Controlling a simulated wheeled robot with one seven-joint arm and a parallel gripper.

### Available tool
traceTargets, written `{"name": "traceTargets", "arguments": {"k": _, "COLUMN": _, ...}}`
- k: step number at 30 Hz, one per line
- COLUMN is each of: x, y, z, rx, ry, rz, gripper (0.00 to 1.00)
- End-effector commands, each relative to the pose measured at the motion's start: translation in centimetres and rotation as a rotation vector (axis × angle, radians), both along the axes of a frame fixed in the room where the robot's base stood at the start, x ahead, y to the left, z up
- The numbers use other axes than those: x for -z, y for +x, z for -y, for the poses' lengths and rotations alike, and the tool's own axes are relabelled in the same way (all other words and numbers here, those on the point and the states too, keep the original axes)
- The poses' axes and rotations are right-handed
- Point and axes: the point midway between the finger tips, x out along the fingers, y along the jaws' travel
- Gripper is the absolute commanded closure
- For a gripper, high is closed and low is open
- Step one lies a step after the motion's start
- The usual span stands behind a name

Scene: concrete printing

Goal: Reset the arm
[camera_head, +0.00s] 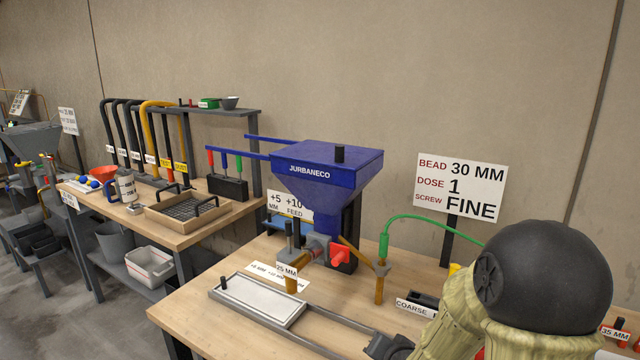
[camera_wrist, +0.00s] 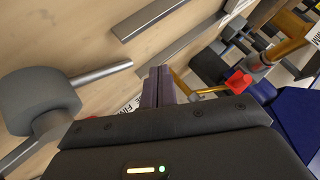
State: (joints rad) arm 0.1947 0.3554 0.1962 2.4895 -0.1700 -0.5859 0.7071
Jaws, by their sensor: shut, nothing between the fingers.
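My arm fills the lower right of the head view, with its dark round joint and pale ribbed cover over the wooden table (camera_head: 225,262). My gripper (camera_wrist: 158,84) shows in the wrist view with its two fingers together and nothing between them. The fingers are over the table's wood surface, apart from the blue machine at the right. In the head view, my arm hides part of the table's right side, and I cannot make out the fingertips there.
A blue JURBANECO hopper (camera_head: 328,185) stands on the table, with a red part (camera_head: 338,255) below it. A grey-framed tray (camera_head: 262,300) lies in front. A sign (camera_head: 460,187) reads 30 MM, 1, FINE. In the wrist view, a grey rounded part (camera_wrist: 38,98) is close left of the fingers.

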Motion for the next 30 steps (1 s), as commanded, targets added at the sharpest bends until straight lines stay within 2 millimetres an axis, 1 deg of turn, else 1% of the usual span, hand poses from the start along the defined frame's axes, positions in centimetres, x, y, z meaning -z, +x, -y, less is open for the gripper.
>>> {"name": "traceTargets", "arguments": {"k": 3, "x": 0.0, "y": -2.8, "z": 0.7, "rx": -0.070, "ry": -0.148, "rz": -0.118, "gripper": 1.00}}
{"name": "traceTargets", "arguments": {"k": 5, "x": 0.0, "y": -4.4, "z": 1.0, "rx": -0.110, "ry": -0.212, "rz": -0.181, "gripper": 1.00}}
{"name": "traceTargets", "arguments": {"k": 9, "x": -0.1, "y": -8.2, "z": 1.6, "rx": -0.212, "ry": -0.328, "rz": -0.324, "gripper": 1.00}}
{"name": "traceTargets", "arguments": {"k": 15, "x": -0.6, "y": -12.7, "z": 1.9, "rx": -0.341, "ry": -0.409, "rz": -0.474, "gripper": 1.00}}
{"name": "traceTargets", "arguments": {"k": 21, "x": -1.2, "y": -16.6, "z": 1.9, "rx": -0.462, "ry": -0.443, "rz": -0.586, "gripper": 1.00}}
{"name": "traceTargets", "arguments": {"k": 22, "x": -1.4, "y": -17.1, "z": 1.8, "rx": -0.480, "ry": -0.445, "rz": -0.600, "gripper": 1.00}}
{"name": "traceTargets", "arguments": {"k": 23, "x": -2.4, "y": -16.9, "z": 1.8, "rx": -0.476, "ry": -0.446, "rz": -0.598, "gripper": 1.00}}
{"name": "traceTargets", "arguments": {"k": 24, "x": -3.0, "y": -16.9, "z": 1.9, "rx": -0.474, "ry": -0.445, "rz": -0.598, "gripper": 1.00}}
{"name": "traceTargets", "arguments": {"k": 29, "x": -5.3, "y": -16.8, "z": 1.9, "rx": -0.471, "ry": -0.444, "rz": -0.596, "gripper": 1.00}}
{"name": "traceTargets", "arguments": {"k": 30, "x": -6.0, "y": -16.8, "z": 1.9, "rx": -0.471, "ry": -0.444, "rz": -0.596, "gripper": 1.00}}
